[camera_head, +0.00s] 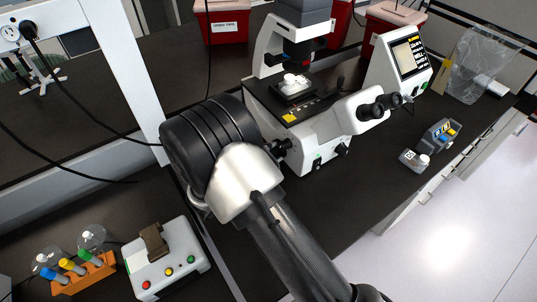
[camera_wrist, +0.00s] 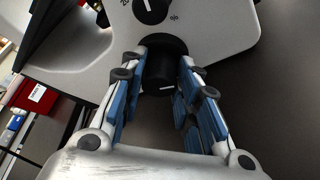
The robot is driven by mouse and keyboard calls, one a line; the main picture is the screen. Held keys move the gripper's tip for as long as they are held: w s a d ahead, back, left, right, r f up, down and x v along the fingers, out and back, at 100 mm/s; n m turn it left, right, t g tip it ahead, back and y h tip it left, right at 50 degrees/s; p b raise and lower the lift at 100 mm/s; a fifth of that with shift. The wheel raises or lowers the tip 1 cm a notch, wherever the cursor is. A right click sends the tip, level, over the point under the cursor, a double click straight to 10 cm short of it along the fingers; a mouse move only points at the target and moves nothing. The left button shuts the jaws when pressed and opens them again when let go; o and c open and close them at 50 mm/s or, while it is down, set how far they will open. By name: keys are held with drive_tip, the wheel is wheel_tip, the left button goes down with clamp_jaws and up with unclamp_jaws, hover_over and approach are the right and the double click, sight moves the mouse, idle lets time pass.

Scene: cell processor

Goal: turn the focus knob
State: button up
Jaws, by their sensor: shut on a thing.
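A white inverted microscope (camera_head: 330,118) stands on the dark bench. Its black focus knob (camera_wrist: 160,72) sticks out of the side of the body in the wrist view, below a smaller dial (camera_wrist: 151,8) with a white pointer line. A white mark shows on the front of the focus knob. My gripper (camera_wrist: 160,75) is shut on the focus knob, with one blue-padded finger on each side of it. In the head view my arm reaches to the microscope's left side and hides most of the gripper.
Red bins (camera_head: 222,22) stand behind the microscope. A control box (camera_head: 168,262) with coloured buttons and an orange tube rack (camera_head: 84,272) are at the lower left. A small rack with coloured caps (camera_head: 441,134) stands at right. A white post (camera_head: 132,75) rises left of my arm.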

drive_tip(key=shift+r, duration=0.1)
drive_tip(key=n+g+p, duration=0.2)
drive_tip(key=n+p, duration=0.1)
drive_tip(key=shift+w+r+n+h, duration=0.15)
drive_tip(key=shift+n+h, duration=0.15)
drive_tip(key=n+g+h+p, duration=0.1)
drive_tip(key=n+g, duration=0.1)
drive_tip(key=shift+w+a+n, duration=0.1)
drive_tip(key=shift+w+n, duration=0.05)
drive_tip(key=shift+n, duration=0.15)
drive_tip(key=shift+n+g+h+p, duration=0.35)
drive_tip(key=shift+n+g, duration=0.15)
drive_tip(key=shift+n, duration=0.4)
drive_tip(key=shift+w+a+f+n+g+h, duration=0.15)
drive_tip(key=shift+f+n+g+h, duration=0.1)
drive_tip(key=shift+n+g+h, duration=0.5)
drive_tip(key=n+b, duration=0.2)
drive_tip(key=n, duration=0.1)
drive_tip(key=shift+w+f+g+h, duration=0.1)
drive_tip(key=shift+f+g+h, duration=0.05)
drive_tip(key=shift+g+h, duration=0.2)
drive_tip(key=n+g+h+b, duration=0.1)
drive_tip(key=n+b, duration=0.1)
drive_tip(key=b, duration=0.1)
drive_tip(key=shift+w+a+f+n+h, duration=0.1)
drive_tip(key=shift+n+h, duration=0.15)
drive_tip(key=shift+n, duration=0.1)
drive_tip(key=shift+n+h+b, duration=0.3)
drive_tip(key=shift+n+b, duration=0.25)
drive_tip(key=shift+n, duration=0.25)
